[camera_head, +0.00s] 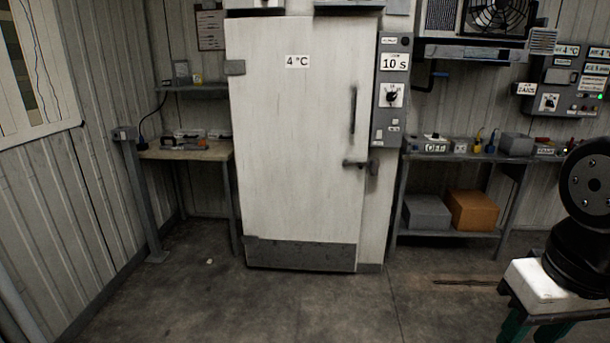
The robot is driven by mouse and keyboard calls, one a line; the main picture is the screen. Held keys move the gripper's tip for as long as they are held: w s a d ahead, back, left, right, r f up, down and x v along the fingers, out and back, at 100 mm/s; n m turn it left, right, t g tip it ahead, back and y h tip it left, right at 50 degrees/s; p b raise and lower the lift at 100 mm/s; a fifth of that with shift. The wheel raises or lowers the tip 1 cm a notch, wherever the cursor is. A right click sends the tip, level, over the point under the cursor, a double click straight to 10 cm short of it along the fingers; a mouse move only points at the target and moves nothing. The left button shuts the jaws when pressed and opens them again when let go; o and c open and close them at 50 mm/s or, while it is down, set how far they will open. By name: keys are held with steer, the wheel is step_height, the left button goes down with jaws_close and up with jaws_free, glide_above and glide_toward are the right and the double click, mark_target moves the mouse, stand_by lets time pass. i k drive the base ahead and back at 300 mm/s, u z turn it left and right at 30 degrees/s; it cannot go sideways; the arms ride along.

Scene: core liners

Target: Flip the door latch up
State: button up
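A tall white door (290,150) marked "4 °C" stands shut in the middle of the view. A dark latch (357,163) sits at its right edge, below mid-height. Its lever lies roughly level across the door edge, and a dark piece reaches onto the frame at the right. A vertical dark pull handle (353,110) is above the latch. My gripper is out of view. Only dark links of my arm show at the right edge, well apart from the door and latch.
A grey control panel (391,92) reading "10 S" is right of the door. A right-hand shelf table (464,157) holds small items, with a grey box (427,212) and an orange box (472,211) below. A left workbench (190,152) flanks the door. The floor (315,303) before the door is clear.

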mark_target(346, 163)
steer(key=i, duration=1.25)
steer(key=u, duration=0.8)
steer(key=i, duration=1.8)
steer(key=z, duration=0.5)
